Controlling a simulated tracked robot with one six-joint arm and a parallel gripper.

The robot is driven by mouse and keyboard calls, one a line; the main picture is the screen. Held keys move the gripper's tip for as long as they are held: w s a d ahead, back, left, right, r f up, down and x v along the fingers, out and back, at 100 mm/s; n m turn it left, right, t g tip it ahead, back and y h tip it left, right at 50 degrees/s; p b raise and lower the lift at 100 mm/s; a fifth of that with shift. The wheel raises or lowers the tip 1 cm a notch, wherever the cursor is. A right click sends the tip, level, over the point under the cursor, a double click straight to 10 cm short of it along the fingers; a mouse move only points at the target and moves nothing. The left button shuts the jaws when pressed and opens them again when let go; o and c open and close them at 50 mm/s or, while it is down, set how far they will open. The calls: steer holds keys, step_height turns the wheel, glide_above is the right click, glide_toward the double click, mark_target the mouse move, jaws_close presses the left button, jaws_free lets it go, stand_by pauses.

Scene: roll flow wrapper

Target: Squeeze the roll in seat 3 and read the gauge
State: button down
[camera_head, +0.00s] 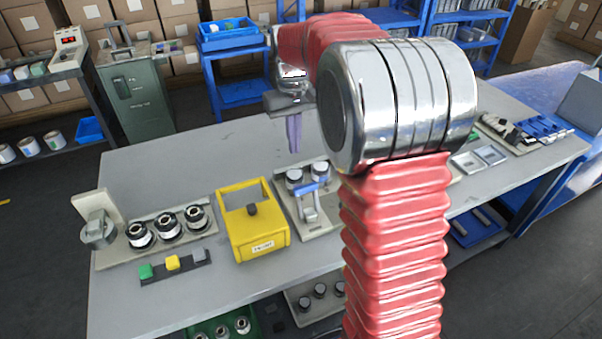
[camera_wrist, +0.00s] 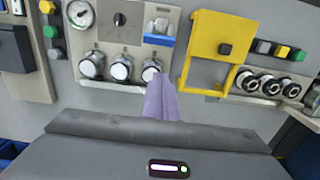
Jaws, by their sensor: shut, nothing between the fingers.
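My gripper (camera_head: 294,146) points down above the bench, left of my red-sleeved arm. Its purple fingers (camera_wrist: 161,98) are together with nothing between them. In the wrist view, three metal-topped rolls sit in a row on a pale panel: left (camera_wrist: 92,65), middle (camera_wrist: 121,67) and right (camera_wrist: 151,69). The fingertips overlap the lower right of the right roll; contact is unclear. No seat number is legible. A round white gauge (camera_wrist: 80,13) is above the left roll; its reading is too small to tell. In the head view, two dark-topped rolls (camera_head: 294,178) (camera_head: 320,171) show; my arm hides the gauge.
A blue lever (camera_head: 312,190) stands by the rolls. A yellow frame with a black knob (camera_head: 237,195) is to its left, then another row of several rolls (camera_head: 169,227) and coloured buttons (camera_head: 172,263). The bench's back left (camera_head: 190,165) is clear.

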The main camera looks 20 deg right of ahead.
steer(key=shift+w+d+f, duration=0.6)
steer(key=shift+w+f, duration=0.3)
steer(key=shift+f, duration=0.05)
steer(key=shift+f, duration=0.1)
steer(key=f, duration=0.9)
steer(key=shift+s+f, duration=0.15)
steer(key=shift+s, duration=0.1)
steer(key=shift+s+f, duration=0.15)
steer(key=shift+s, duration=0.05)
steer(key=shift+s+r, duration=0.35)
steer(key=shift+s, duration=0.5)
steer(key=shift+s+r, duration=0.35)
steer(key=shift+s, duration=0.5)
steer(key=shift+s+d, duration=0.1)
